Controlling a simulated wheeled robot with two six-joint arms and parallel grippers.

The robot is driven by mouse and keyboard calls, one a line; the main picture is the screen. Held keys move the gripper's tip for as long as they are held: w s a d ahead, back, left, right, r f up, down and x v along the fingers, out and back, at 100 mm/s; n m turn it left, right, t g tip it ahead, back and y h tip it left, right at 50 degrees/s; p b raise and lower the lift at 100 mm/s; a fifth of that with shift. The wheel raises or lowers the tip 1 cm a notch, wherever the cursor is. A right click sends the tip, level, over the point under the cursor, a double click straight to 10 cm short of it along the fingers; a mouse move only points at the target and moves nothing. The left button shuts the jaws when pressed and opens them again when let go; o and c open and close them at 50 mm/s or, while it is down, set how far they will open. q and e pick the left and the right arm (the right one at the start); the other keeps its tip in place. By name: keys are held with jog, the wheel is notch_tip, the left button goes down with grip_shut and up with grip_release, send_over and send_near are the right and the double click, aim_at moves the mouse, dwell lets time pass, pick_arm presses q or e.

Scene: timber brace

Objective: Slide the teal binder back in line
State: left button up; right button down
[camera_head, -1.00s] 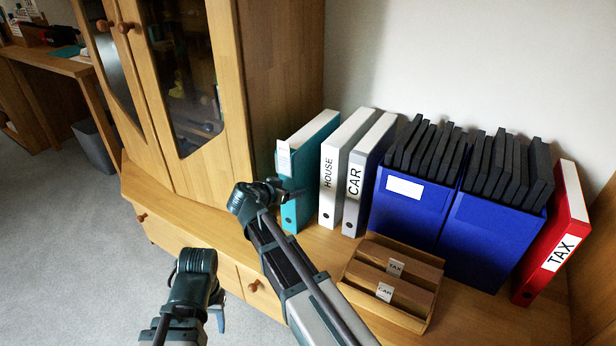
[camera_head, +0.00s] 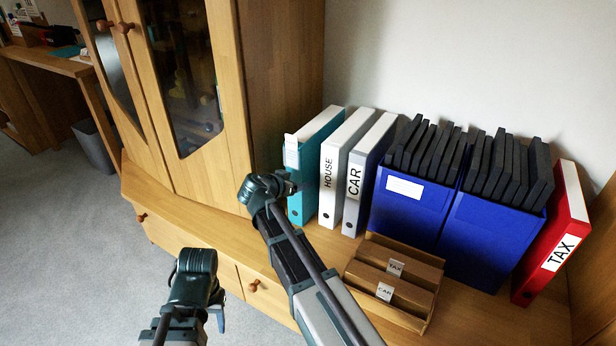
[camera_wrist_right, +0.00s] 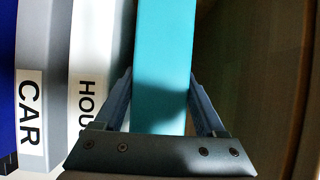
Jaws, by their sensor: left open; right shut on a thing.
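The teal binder (camera_head: 327,133) stands upright on the wooden shelf at the left end of the row, beside the white HOUSE binder (camera_head: 330,186). In the head view its front looks about level with the HOUSE binder's. My right gripper (camera_head: 290,186) is at its front; the arm hides part of its lower spine. In the right wrist view the fingers of my right gripper (camera_wrist_right: 160,100) are on both sides of the teal binder (camera_wrist_right: 165,55), shut on it. My left gripper (camera_head: 217,312) hangs open and empty in front of the shelf, away from the binders.
A grey CAR binder (camera_head: 353,186) stands right of HOUSE, then blue boxes (camera_head: 411,206) with black folders and a red TAX binder (camera_head: 556,245). A wooden tray (camera_head: 393,280) sits in front. A glass-door cabinet (camera_head: 225,155) stands left of the teal binder.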

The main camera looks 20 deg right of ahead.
aim_at(293, 177)
jog(key=shift+w+d, duration=0.65)
jog(key=shift+d, duration=0.2)
jog(key=shift+w+d, duration=0.6)
jog(key=shift+d, duration=0.2)
jog(key=shift+c, duration=0.6)
grip_release()
jog(key=shift+r, duration=0.1)
jog(key=shift+p+v, duration=1.95)
jog(key=shift+v, duration=2.05)
